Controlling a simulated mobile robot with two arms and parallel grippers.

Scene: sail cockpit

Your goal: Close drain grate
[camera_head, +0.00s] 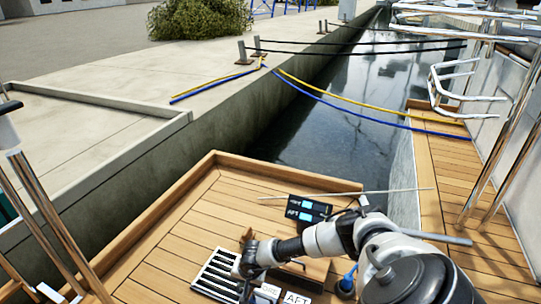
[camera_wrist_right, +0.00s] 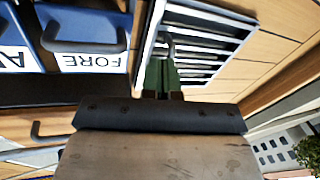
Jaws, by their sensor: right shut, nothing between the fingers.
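The drain grate (camera_head: 216,274) is a pale frame with slats and dark gaps, set in the teak deck at the bottom of the head view. It also shows in the right wrist view (camera_wrist_right: 208,52), with a small dark hooked handle (camera_wrist_right: 170,44) near its left edge. My right gripper (camera_head: 242,268) is at the grate's right side. In the wrist view its green fingers (camera_wrist_right: 160,70) are together and empty, close to the handle; I cannot tell whether they touch it. I cannot tell how far the slats stand open. My left gripper is out of view.
Panels labelled FORE (camera_wrist_right: 88,55) and AFT (camera_head: 297,298) lie beside the grate. A dark box with blue displays (camera_head: 309,208) stands behind my right arm. A wooden coaming (camera_head: 270,174) edges the deck. Water and a concrete quay lie beyond.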

